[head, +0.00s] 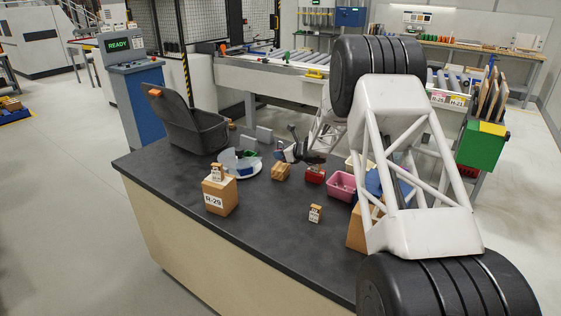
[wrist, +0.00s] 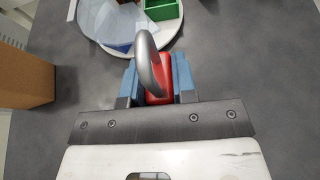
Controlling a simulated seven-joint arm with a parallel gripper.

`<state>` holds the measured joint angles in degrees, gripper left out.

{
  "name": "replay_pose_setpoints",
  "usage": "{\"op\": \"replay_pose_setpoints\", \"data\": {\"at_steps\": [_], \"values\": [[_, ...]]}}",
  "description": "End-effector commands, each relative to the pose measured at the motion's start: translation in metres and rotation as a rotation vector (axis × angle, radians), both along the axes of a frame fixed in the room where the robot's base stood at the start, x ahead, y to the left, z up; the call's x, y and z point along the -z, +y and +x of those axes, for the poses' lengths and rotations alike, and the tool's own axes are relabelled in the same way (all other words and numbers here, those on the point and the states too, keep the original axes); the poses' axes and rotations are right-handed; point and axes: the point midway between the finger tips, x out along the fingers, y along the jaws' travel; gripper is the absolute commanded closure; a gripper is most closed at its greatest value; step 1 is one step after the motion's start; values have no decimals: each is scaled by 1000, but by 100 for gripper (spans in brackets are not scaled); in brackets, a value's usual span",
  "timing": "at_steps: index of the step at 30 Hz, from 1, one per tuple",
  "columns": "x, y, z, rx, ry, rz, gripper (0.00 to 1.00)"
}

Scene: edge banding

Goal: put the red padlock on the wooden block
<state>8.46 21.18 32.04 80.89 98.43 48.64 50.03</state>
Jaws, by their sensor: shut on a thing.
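The red padlock (wrist: 158,88), with a grey curved shackle, sits between the blue fingers of my gripper (wrist: 158,85) in the wrist view. The fingers are shut on its red body, and the shackle stands toward the camera. In the head view my gripper (head: 280,150) is over the dark table, beside the round white plate; the padlock is too small to make out there. A small tan block (head: 281,172), which looks like the wooden block, lies on the table just below my gripper in the picture. It is not seen in the wrist view.
The white plate (head: 256,168) holds a clear curved piece and a blue piece. A red box (head: 315,175), pink bin (head: 341,186) and small labelled box (head: 315,213) stand rightward. The front-middle table is clear.

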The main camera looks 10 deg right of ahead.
Motion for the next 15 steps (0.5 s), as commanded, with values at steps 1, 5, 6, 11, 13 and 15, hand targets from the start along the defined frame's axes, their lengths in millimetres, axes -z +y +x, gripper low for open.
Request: {"op": "replay_pose_setpoints", "data": {"at_steps": [1,5,6,11,13,15], "values": [[11,0,-1,0,5,1,100],[24,0,-1,0,4,1,100],[27,0,-1,0,3,0,100],[31,0,-1,0,2,1,100],[31,0,-1,0,2,1,100],[32,0,-1,0,2,1,100]]}}
